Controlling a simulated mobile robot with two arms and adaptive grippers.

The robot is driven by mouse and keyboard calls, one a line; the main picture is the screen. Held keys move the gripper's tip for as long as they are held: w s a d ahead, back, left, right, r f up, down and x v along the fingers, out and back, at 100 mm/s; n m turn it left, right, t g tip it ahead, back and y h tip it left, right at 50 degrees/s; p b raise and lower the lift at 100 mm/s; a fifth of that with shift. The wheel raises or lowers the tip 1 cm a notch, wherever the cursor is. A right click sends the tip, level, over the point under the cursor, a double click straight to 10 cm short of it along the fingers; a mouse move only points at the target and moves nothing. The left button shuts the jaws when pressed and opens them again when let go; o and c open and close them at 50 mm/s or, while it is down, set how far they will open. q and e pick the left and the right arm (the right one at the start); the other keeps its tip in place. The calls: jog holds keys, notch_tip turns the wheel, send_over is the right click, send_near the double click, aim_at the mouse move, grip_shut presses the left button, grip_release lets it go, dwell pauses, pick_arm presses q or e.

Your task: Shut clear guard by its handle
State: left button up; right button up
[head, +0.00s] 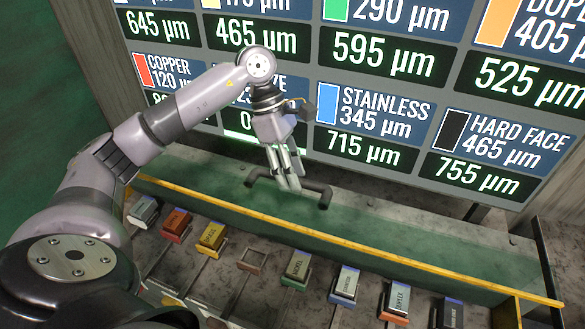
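The clear guard (400,248) is a long see-through panel with a yellow strip along its near edge, behind the row of blocks. How far it is tilted is hard to tell. Its dark bar handle (318,190) stands out near the middle, with bent ends. My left gripper (289,184) reaches down from above, and its pale fingers are close together across the middle of the handle bar. They appear shut on it, and they hide that part of the bar. My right gripper is not in view.
Several labelled blocks, including a yellow one (212,236) and a nickel one (298,264), sit in a row of slots in front of the guard. One slot (252,259) is empty. A large display board (375,110) with thickness readings stands behind.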

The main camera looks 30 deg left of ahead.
pick_arm(q)
jog(key=shift+c, duration=0.4)
grip_shut()
dwell(0.5)
